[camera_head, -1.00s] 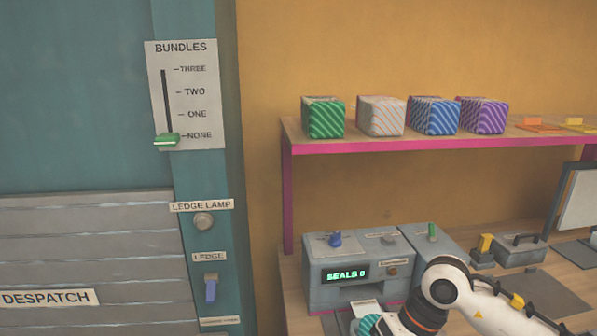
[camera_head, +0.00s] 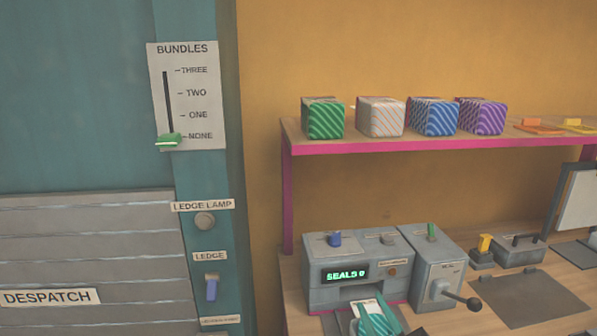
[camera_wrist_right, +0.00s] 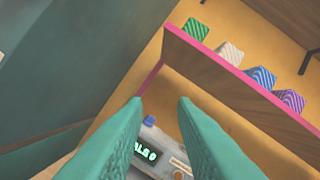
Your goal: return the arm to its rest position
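The gripper is open and empty. The rest of the right arm is below the head view. My left gripper is in neither view.
A pink-edged shelf (camera_head: 440,146) holds green, white, blue and purple striped packs (camera_head: 380,118). Right of the press stand a grey unit with a black-knobbed lever (camera_head: 462,299) and a grey box (camera_head: 518,250). At left is a teal panel with a bundles slider (camera_head: 168,140) and despatch shutter (camera_head: 90,260).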

